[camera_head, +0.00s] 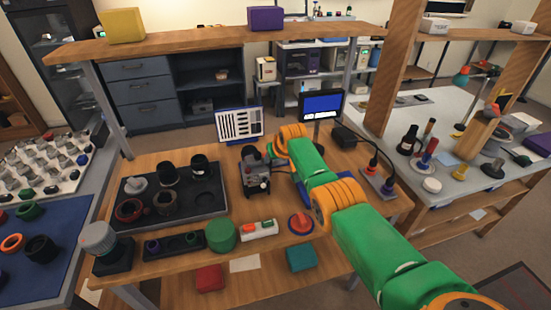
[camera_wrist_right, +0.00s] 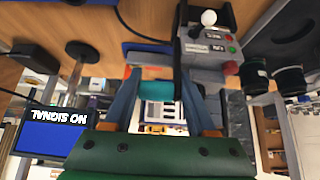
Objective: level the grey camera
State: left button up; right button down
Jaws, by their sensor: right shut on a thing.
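The grey camera (camera_head: 250,154) is at the top of a dark grey stand (camera_head: 257,178) in the middle of the bench. In the right wrist view, the stand (camera_wrist_right: 208,45) has a white knob and red and green buttons. My right gripper (camera_head: 270,151) reaches the camera from the right. In the wrist view its two fingers (camera_wrist_right: 157,78) close around the grey camera body (camera_wrist_right: 150,58). The arm and fingers hide part of the camera, and I cannot tell its exact tilt. My left gripper is not in view.
A monitor (camera_head: 322,105) stands behind; it reads "NO SIGNAL" in the wrist view (camera_wrist_right: 48,138). A striped chart (camera_head: 239,124) stands behind the camera. A dark parts tray (camera_head: 190,207) is at left. A green round piece (camera_head: 220,236) and a red knob (camera_head: 301,223) are in front.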

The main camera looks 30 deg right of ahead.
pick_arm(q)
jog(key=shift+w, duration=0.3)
pick_arm(e)
jog(key=shift+w+d+r, duration=0.2)
jog(key=shift+w+d, duration=0.05)
jog(key=shift+w, duration=0.1)
jog(key=shift+c, duration=2.3)
grip_release()
jog(key=shift+o, duration=0.5)
jog(key=shift+d+f, duration=0.25)
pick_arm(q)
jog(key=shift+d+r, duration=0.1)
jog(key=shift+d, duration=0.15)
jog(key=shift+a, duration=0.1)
pick_arm(e)
jog(key=shift+a, duration=0.2)
jog(key=p+v, duration=0.2)
jog(key=p, duration=0.2)
jog(key=shift+r, duration=0.45)
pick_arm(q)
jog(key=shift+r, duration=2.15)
pick_arm(e)
jog(key=shift+s+v, duration=0.25)
jog(key=shift+v, duration=2)
